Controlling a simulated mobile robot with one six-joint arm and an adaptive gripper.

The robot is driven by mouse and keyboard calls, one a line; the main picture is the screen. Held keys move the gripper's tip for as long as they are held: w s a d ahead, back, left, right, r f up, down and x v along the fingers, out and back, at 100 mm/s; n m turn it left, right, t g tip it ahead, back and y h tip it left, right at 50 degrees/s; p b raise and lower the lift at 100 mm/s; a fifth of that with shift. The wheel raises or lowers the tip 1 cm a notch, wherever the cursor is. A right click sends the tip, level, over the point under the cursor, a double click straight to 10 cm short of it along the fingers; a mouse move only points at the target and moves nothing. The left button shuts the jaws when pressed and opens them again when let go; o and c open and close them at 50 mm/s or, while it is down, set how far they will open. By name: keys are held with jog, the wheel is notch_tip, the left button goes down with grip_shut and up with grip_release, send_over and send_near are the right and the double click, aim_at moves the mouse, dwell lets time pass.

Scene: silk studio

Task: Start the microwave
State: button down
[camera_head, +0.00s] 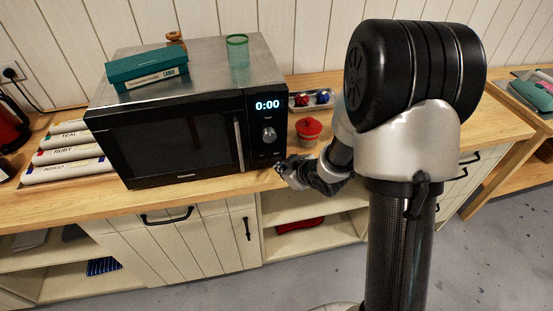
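The black microwave (165,147) stands on the wooden counter at the left, its door shut. Its control panel (266,122) is on the right of the front, with a lit display (267,104) reading 0:00 and a round knob (269,135) below it. A vertical handle (239,144) is beside the panel. My gripper (280,169) is close to the lower right corner of the microwave front, just below the panel. I cannot tell whether it touches the panel or whether its fingers are open; they are small and partly hidden by the gripper's own body.
A teal box (148,70) and a green glass (238,58) stand on the microwave. Labelled rolls (66,160) lie to its left. A red-lidded container (309,128) and a small tray (311,100) are to its right, behind my arm.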

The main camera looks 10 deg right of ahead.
jog(key=shift+w, duration=0.15)
jog(key=shift+w, duration=0.3)
